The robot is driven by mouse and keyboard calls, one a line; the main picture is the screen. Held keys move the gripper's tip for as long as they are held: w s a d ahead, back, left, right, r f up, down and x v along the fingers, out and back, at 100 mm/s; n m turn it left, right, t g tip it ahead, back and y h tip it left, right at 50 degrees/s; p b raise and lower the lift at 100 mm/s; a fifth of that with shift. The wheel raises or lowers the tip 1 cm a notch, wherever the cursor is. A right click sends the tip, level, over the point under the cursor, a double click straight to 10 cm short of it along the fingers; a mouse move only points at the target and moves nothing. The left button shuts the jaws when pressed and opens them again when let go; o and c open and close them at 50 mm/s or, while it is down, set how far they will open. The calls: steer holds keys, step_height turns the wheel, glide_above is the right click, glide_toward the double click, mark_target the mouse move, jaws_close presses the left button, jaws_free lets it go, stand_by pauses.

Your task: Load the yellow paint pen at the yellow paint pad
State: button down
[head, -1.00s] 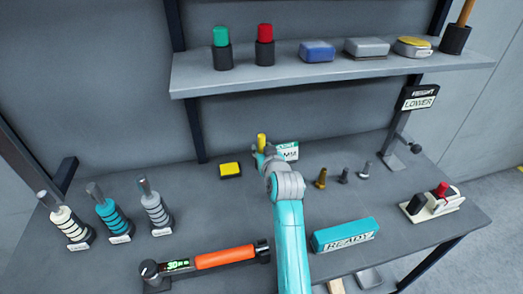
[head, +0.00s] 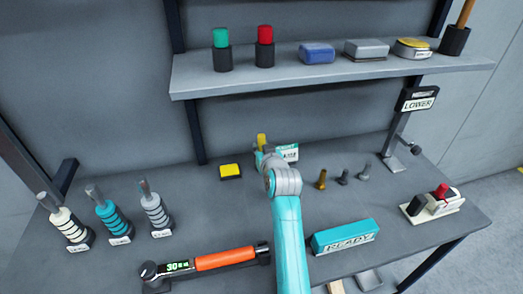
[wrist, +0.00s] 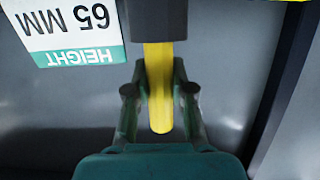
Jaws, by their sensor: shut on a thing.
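The yellow paint pen (head: 261,141) is upright at the back middle of the bench in the head view. My gripper (head: 264,152) is shut on it. In the wrist view, the yellow shaft of the pen (wrist: 158,100) runs between the two fingers of my gripper (wrist: 158,88), with a dark sleeve at its upper end. The pen's lower part is hidden in the head view, so I cannot tell whether it touches the bench. The yellow paint pad (head: 230,170), a yellow square in a dark frame, lies on the bench just left of the gripper, apart from the pen.
A white and green label card (head: 289,152) stands close behind the gripper, at its right. Several small bolts (head: 321,180) stand to the right. A torque wrench (head: 205,263) lies in front. The shelf (head: 330,75) overhangs the back.

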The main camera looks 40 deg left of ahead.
mark_target(261, 135)
step_height(261, 135, up, 9)
steer(key=shift+f, duration=0.2)
steer(key=s+a+f+m+g, duration=0.1)
steer(key=s+a+m+g, duration=0.15)
steer(key=s+a, duration=0.4)
steer(key=shift+w+a+f, duration=0.1)
steer(key=shift+w+f, duration=0.05)
steer(key=shift+f, duration=1.35)
steer(key=shift+w+f, duration=0.1)
steer(key=shift+f, duration=1.4)
steer(key=shift+f, duration=0.7)
step_height(261, 135, up, 7)
stand_by(0.4)
stand_by(0.7)
